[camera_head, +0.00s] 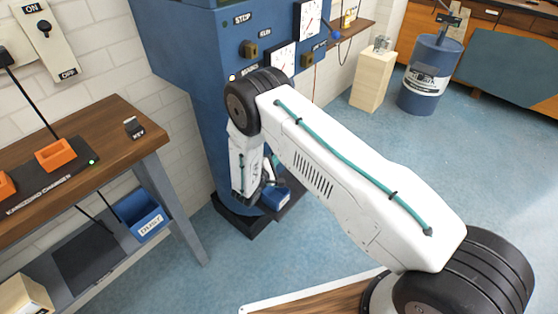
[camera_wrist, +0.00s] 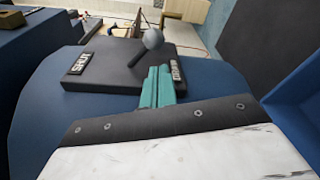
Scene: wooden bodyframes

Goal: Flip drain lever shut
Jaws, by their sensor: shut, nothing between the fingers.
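The drain lever (camera_wrist: 152,39) shows in the wrist view as a rod with a grey ball knob, leaning up and to the right from a dark plate (camera_wrist: 118,70). The plate carries a SHUT label (camera_wrist: 77,64) on the left and another label (camera_wrist: 176,70) on the right, partly hidden and hard to read. My gripper (camera_wrist: 157,80) has its teal fingers shut and empty, just on the near side of the knob, over the plate's right part. I cannot tell if they touch the lever. In the head view my arm hides the lever.
A blue machine cabinet (camera_head: 185,60) with gauges stands behind my arm. A wooden workbench (camera_head: 110,130) with a blue bin (camera_head: 140,213) under it is on the left. A blue drum (camera_head: 428,75) and a pale wooden block (camera_head: 373,80) stand at the back right. The floor right of my arm is clear.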

